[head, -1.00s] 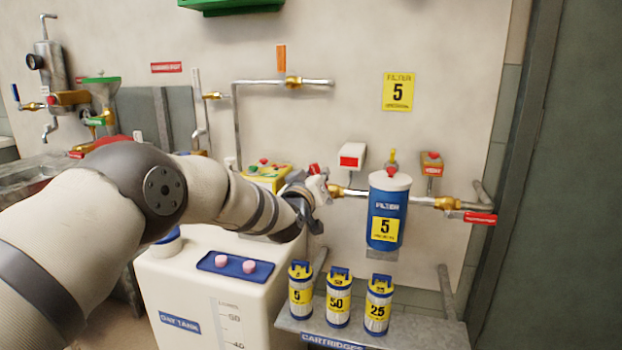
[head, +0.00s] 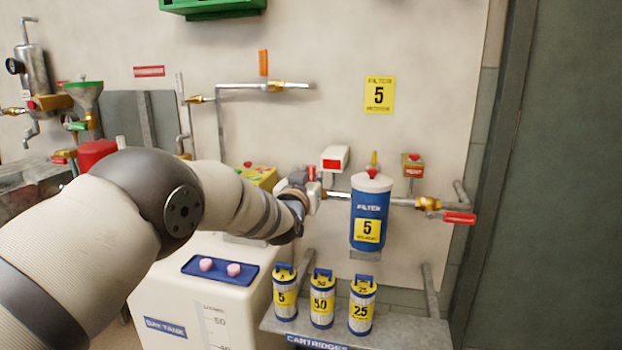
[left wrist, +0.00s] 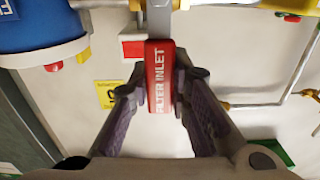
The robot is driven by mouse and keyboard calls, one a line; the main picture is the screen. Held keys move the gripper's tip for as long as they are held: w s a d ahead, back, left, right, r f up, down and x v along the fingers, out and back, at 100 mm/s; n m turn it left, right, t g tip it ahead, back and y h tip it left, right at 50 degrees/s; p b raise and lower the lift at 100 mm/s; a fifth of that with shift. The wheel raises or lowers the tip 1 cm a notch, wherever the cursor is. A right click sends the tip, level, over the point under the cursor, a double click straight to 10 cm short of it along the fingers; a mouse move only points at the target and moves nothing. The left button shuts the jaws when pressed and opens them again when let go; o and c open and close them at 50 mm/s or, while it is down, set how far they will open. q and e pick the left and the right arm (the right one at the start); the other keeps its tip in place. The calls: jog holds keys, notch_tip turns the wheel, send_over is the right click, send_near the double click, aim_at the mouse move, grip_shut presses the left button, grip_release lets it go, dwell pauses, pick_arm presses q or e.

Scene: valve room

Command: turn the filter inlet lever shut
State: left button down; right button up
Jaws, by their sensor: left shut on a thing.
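The filter inlet lever (left wrist: 159,78) is a red bar with white lettering, seen in the left wrist view. It reaches down the picture from a metal stem at the top edge. My left gripper (left wrist: 160,98) has a finger on each side of the lever and is shut on it. In the head view my left gripper (head: 306,192) is at the pipe left of the blue filter housing (head: 369,205). There it hides most of the inlet valve. The filter housing also shows at the upper left of the wrist view (left wrist: 40,38). My right gripper is not in view.
Right of the filter, a red lever (head: 460,218) lies along the outlet pipe. A vent box (head: 413,166) and a white box with a red face (head: 334,159) sit above. Below, several cartridges stand on a shelf (head: 398,333), beside a white tank (head: 235,300).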

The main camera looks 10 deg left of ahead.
pick_arm(q)
jog(key=c, duration=1.5)
grip_release()
jog(key=shift+o, duration=0.2)
jog(key=s, duration=1.2)
jog(key=shift+a, duration=0.15)
